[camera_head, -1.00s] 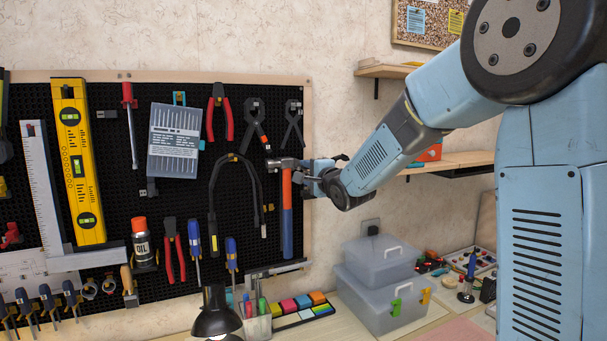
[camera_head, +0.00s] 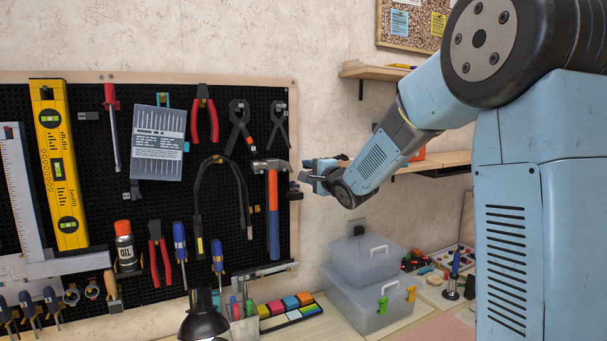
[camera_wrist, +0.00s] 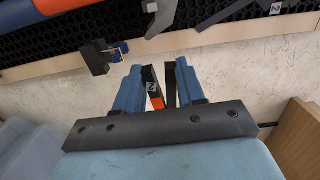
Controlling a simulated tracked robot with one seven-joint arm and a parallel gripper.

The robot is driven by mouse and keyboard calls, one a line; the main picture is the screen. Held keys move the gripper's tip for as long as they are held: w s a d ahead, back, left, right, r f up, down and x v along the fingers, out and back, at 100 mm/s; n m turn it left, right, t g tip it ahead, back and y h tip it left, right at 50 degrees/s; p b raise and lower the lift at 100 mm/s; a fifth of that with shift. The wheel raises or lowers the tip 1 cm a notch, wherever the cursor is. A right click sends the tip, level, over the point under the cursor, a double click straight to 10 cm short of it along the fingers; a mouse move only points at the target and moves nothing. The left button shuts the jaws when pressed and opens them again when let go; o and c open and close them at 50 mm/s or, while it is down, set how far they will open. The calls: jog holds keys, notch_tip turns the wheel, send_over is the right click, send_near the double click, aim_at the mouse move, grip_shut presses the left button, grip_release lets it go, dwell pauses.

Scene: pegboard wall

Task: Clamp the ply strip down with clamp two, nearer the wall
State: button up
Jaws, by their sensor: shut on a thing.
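My gripper (camera_head: 308,172) is in the air just right of the pegboard's right edge, at about the height of the hammer. Most of the clamp is hidden between the fingers and behind the gripper body. In the head view the clamp is too small to make out clearly. I cannot make out the ply strip in either view.
A hammer (camera_head: 272,205) hangs near the pegboard's right edge. A small dark holder (camera_wrist: 97,57) sticks out from that edge. Wooden shelves (camera_head: 440,160) are on the wall to the right. Stacked clear boxes (camera_head: 365,295) and a black lamp (camera_head: 203,318) stand below.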

jog(key=shift+w+d, duration=0.25)
jog(key=shift+d, duration=0.35)
jog(key=shift+w+d, duration=0.3)
jog(key=shift+d, duration=0.35)
jog(key=shift+w+d, duration=0.25)
jog(key=shift+d, duration=0.45)
jog(key=o, duration=0.8)
jog(key=shift+o, duration=0.2)
jog(key=shift+o, duration=0.9)
jog(key=shift+o, duration=0.7)
